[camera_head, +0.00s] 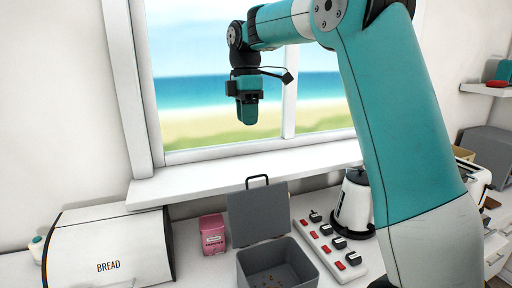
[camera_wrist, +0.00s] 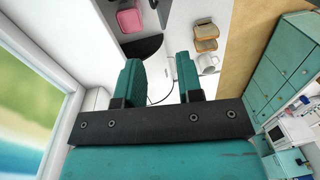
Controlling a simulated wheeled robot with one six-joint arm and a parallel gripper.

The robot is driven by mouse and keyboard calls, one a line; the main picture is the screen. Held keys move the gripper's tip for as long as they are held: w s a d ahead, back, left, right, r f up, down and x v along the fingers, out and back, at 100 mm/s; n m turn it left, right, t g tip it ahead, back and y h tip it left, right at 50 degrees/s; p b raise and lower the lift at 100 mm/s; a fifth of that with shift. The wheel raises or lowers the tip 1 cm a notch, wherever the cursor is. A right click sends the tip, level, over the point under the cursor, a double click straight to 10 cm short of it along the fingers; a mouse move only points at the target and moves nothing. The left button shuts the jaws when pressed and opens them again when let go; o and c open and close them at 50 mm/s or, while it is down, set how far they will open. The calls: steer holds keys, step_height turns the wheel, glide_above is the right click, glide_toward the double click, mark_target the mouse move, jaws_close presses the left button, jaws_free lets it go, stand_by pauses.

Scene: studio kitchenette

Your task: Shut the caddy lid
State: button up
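The caddy is a dark grey open-topped box (camera_head: 276,266) on the counter, with small brown bits on its floor. Its grey lid (camera_head: 258,213) stands up at the back edge, open, with a dark loop handle on its top edge. My gripper (camera_head: 247,112) hangs in front of the window, well above the lid and touching nothing. In the wrist view, its two teal fingers (camera_wrist: 158,78) are apart with nothing between them. I cannot make out the caddy in the wrist view.
A pink box (camera_head: 212,234) and a bread bin (camera_head: 108,252) stand left of the caddy. A white panel with red and black switches (camera_head: 330,243) and a kettle (camera_head: 353,205) are to its right. The window sill (camera_head: 245,170) runs behind.

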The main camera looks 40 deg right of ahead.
steer(key=shift+n, duration=0.3)
steer(key=f, duration=0.5)
steer(key=d+f, duration=0.1)
steer(key=f, duration=0.4)
steer(key=d+f+p, duration=0.1)
steer(key=f, duration=0.4)
steer(key=shift+s+d+f, duration=0.1)
steer(key=shift+s+f, duration=0.15)
steer(key=shift+s, duration=0.1)
jaws_close()
